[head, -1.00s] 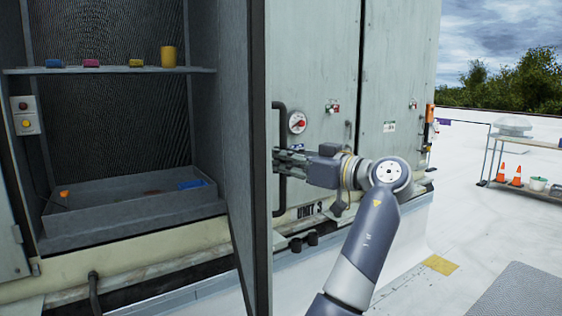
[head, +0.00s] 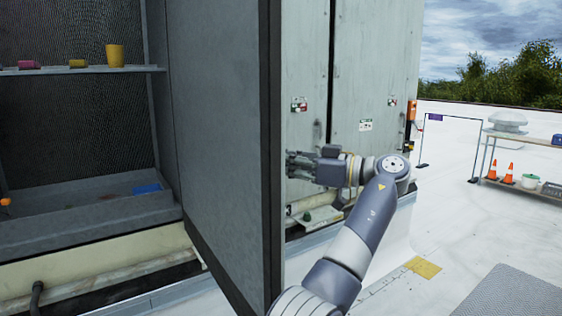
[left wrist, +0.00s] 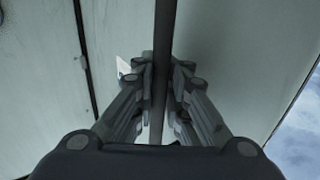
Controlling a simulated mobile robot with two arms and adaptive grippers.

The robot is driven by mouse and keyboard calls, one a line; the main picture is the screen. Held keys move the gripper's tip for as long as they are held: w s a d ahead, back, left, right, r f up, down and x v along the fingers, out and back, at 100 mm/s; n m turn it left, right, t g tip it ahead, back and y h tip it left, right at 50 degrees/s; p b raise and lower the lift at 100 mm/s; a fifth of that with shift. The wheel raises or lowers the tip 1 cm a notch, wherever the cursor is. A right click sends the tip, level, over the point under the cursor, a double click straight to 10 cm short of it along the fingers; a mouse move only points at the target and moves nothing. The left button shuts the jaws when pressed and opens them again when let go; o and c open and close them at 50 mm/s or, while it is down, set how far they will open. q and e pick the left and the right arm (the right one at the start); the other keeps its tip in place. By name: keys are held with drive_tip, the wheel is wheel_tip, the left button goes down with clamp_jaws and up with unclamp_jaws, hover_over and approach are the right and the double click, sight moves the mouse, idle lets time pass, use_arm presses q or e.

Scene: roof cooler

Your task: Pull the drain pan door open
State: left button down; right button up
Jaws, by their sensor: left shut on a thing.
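The grey door (head: 216,140) of the rooftop unit stands swung well open, its inner face and dark edge toward me in the head view. The drain pan (head: 90,217), a grey trough, lies at the bottom of the open compartment. My left gripper (head: 292,163) is at the far side of the door's edge. In the left wrist view its fingers (left wrist: 160,90) are closed around a dark vertical bar handle (left wrist: 163,50). In the head view the handle is hidden behind the door's edge. My right gripper is not in view.
A shelf (head: 100,70) inside holds a yellow cup (head: 115,55) and small coloured items. A blue item (head: 146,188) lies in the pan.

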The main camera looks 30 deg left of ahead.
use_arm(q)
drive_tip(key=shift+s+f, duration=0.1)
drive_tip(key=shift+f, duration=0.2)
drive_tip(key=c, duration=1.6)
unclamp_jaws()
drive_tip(key=shift+d, duration=0.15)
drive_tip(key=w+d, duration=0.1)
drive_tip(key=d, duration=0.6)
drive_tip(key=shift+w+d+r, duration=0.15)
drive_tip(key=shift+w+d, duration=0.1)
drive_tip(key=shift+w, duration=0.05)
